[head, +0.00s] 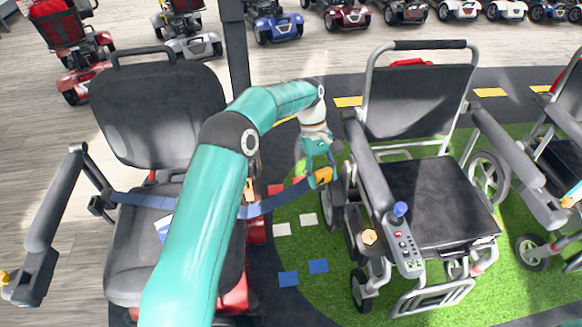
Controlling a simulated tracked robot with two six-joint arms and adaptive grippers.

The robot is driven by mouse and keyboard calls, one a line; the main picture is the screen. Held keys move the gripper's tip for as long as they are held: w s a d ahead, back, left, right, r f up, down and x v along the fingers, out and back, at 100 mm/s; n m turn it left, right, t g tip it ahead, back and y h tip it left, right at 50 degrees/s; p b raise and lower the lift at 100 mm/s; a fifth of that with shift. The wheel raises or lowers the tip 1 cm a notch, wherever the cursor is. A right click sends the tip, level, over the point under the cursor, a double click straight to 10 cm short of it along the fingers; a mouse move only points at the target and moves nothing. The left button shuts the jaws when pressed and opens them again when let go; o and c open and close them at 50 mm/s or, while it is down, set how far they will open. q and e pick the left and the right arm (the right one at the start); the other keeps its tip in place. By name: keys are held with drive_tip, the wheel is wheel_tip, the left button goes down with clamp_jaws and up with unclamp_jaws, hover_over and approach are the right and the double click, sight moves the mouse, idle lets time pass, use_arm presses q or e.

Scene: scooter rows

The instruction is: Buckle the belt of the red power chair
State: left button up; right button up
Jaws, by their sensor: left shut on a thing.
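The red power chair has a black seat and backrest (160,112), with red bodywork showing low at its right side. Its blue belt (140,199) crosses the seat from the left, passes behind my left arm and stretches out to the right past the seat edge. My left gripper (321,178) is shut on the yellow end piece of the belt (324,175), held in the air between the two chairs. A small yellow part (249,189) shows beside my arm at the chair's right side; my arm hides most of that side. My right gripper is not in view.
A grey-framed wheelchair (430,195) with a joystick (400,210) stands close to the right of my left gripper, on a green mat (320,265). Another wheelchair is partly visible at the right edge. A dark post (236,50) stands behind. Several scooters line the back.

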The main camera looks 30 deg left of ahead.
use_arm(q)
drive_tip(key=d+m, duration=0.1)
drive_tip(key=s+d+r+m+g+y, duration=0.1)
drive_tip(key=m, duration=0.1)
drive_tip(key=s+d+r+m, duration=0.1)
drive_tip(key=m, duration=0.1)
drive_tip(key=shift+s+d+r+g+y, duration=0.1)
drive_tip(key=shift+s+r+g+y, duration=0.1)
drive_tip(key=shift+g+y, duration=0.1)
drive_tip(key=w+a+f+n, duration=0.1)
drive_tip(key=n, duration=0.1)
drive_tip(key=a+f+n+t+h, duration=0.1)
drive_tip(key=a+n, duration=0.1)
drive_tip(key=w+a+f+n, duration=0.1)
drive_tip(key=shift+w+a+n+t+h, duration=0.15)
drive_tip(key=shift+w+n+t+h, duration=0.15)
drive_tip(key=shift+n+t+h, duration=0.1)
drive_tip(key=s+a+f+n+t, duration=0.2)
drive_tip(key=a+f+n, duration=0.2)
drive_tip(key=a+n, duration=0.3)
drive_tip(key=s+a+f+n+t, duration=0.2)
drive_tip(key=a+n, duration=0.4)
drive_tip(key=a, duration=1)
wheel_tip(320, 180, down, 2)
drive_tip(key=shift+f+n+t+y, duration=0.1)
drive_tip(key=shift+n+t+y, duration=0.3)
drive_tip(key=shift+t, duration=0.3)
drive_tip(key=shift+a+p, duration=0.1)
drive_tip(key=shift+p, duration=0.3)
